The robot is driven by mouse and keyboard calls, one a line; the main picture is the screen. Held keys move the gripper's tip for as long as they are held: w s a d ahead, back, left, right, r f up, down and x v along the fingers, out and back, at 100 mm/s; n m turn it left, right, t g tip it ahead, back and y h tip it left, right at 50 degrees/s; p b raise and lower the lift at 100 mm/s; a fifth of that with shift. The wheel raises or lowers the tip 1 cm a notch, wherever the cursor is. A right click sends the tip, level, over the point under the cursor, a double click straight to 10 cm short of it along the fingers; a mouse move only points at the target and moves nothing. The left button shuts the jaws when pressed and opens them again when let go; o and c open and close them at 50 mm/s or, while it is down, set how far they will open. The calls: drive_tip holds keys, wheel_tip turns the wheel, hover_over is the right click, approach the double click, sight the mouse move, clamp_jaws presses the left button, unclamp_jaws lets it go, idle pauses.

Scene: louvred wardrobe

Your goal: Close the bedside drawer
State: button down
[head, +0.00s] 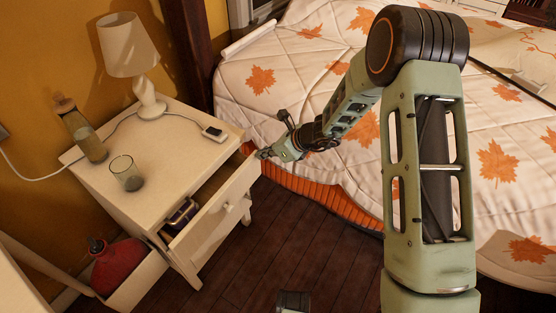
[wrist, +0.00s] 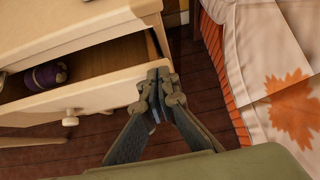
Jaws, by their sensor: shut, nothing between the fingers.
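The bedside drawer (head: 222,203) is pulled partly out of the cream bedside table (head: 180,150). Its front panel with a round knob also shows in the wrist view (wrist: 105,92), where the knob (wrist: 70,121) is at left. A purple item (head: 181,213) lies inside the drawer and shows in the wrist view (wrist: 46,76). My gripper (head: 264,154) is shut and empty at the far end of the drawer front. In the wrist view its fingertips (wrist: 158,72) are right beside the panel's end; whether they touch it I cannot tell.
A lamp (head: 130,50), a bottle (head: 82,135), a glass (head: 126,173) and a small dark device (head: 213,133) stand on the tabletop. A bed (head: 310,80) is close on the right. A red jug (head: 118,265) sits low at left. Dark floor (head: 280,235) lies open in front.

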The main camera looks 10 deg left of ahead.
drive_tip(key=shift+w+a, duration=0.35)
drive_tip(key=shift+a, duration=0.55)
drive_tip(key=shift+d, duration=0.1)
